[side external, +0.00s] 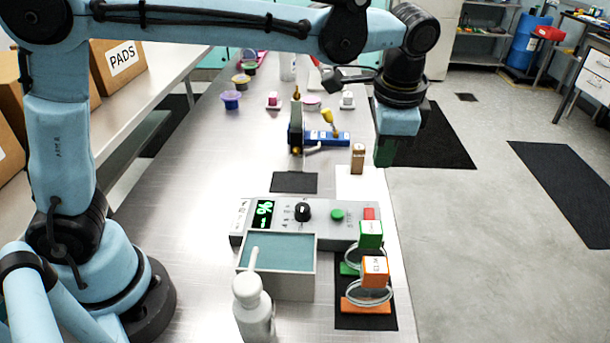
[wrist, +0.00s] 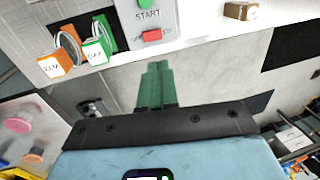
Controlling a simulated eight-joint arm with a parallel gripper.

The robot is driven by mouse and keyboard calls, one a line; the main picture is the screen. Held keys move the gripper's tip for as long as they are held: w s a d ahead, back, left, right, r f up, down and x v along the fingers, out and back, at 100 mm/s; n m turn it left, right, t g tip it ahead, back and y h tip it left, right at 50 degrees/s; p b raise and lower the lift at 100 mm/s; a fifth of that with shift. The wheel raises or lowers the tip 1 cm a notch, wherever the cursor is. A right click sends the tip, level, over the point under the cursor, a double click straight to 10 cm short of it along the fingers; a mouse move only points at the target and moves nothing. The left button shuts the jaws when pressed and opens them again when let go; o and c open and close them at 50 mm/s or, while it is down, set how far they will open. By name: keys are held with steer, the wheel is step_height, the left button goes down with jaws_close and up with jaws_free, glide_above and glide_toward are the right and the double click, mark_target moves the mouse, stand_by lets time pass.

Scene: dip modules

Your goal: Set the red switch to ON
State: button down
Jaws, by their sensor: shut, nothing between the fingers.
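My gripper (side external: 384,160) points down above the table's right edge, beyond the panel, and touches nothing. In the wrist view my gripper's green fingers (wrist: 156,75) are together and empty, apart from the switch.
The panel carries a green button (side external: 337,215), a black knob (side external: 303,210) and a lit display. A green tag (side external: 371,235) and an orange tag (side external: 375,271) stand close in front of the switch. A brown block (side external: 357,158) stands behind the panel. A white bottle (side external: 253,310) stands at the front.

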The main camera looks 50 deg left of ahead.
mark_target(369, 209)
steer(key=f, duration=0.4)
steer(key=w+a+f, duration=0.1)
steer(key=f, duration=0.7)
steer(key=shift+w+a+f, duration=0.2)
steer(key=shift+w+a, duration=0.15)
steer(key=shift+w+a+f, duration=0.1)
steer(key=shift+f, duration=0.15)
steer(key=shift+s+d+r, duration=0.15)
steer(key=shift+s+d, duration=0.45)
step_height(369, 209, up, 14)
steer(key=s+d, duration=0.2)
stand_by(0.4)
steer(key=shift+a, duration=0.1)
